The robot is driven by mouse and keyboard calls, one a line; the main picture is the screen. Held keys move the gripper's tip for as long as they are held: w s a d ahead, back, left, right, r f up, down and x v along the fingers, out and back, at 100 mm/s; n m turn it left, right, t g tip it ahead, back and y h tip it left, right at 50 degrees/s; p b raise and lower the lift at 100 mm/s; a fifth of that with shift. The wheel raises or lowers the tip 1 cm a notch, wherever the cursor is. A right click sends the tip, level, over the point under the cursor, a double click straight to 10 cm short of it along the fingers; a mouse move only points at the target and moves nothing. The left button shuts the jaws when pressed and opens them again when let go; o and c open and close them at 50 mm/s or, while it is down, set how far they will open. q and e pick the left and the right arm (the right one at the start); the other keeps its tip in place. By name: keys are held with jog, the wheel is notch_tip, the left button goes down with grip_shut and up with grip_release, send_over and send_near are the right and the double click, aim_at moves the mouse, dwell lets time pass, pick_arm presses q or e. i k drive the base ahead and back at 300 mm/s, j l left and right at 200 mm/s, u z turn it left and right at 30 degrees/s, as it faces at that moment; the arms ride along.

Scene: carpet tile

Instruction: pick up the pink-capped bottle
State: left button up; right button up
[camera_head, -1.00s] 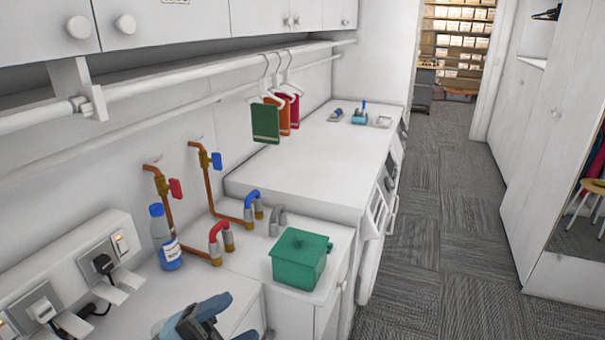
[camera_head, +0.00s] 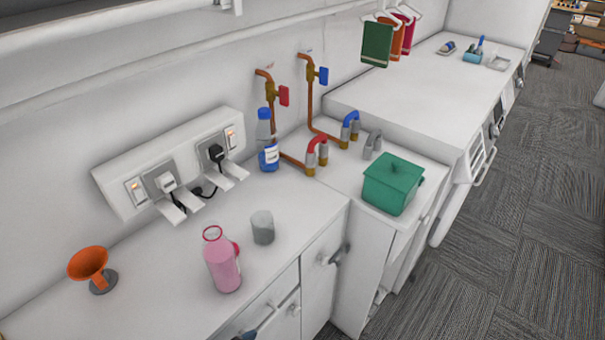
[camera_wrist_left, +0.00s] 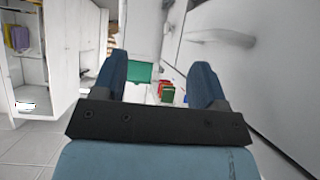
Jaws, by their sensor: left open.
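A pink bottle (camera_head: 223,265) with a dark pink ring at its top stands upright on the near white counter in the head view. Its cap is hard to tell apart from the ring. My left gripper (camera_wrist_left: 159,65) shows in the left wrist view with its two blue fingers apart and nothing between them. The bottle does not show in the left wrist view. In the head view I cannot clearly make out my left gripper, so its distance from the bottle is unclear. My right gripper is in neither view.
A grey cup (camera_head: 262,228) stands close right of the pink bottle. An orange funnel-like item (camera_head: 90,266) stands to the left. The counter front between funnel and bottle is clear.

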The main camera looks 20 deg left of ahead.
aim_at(218, 252)
jog(key=l+u, duration=0.15)
jog(key=u, duration=0.3)
jog(key=k+u, duration=0.1)
jog(key=u, duration=0.35)
jog(key=k+l+u, duration=0.1)
jog(key=u, duration=0.35)
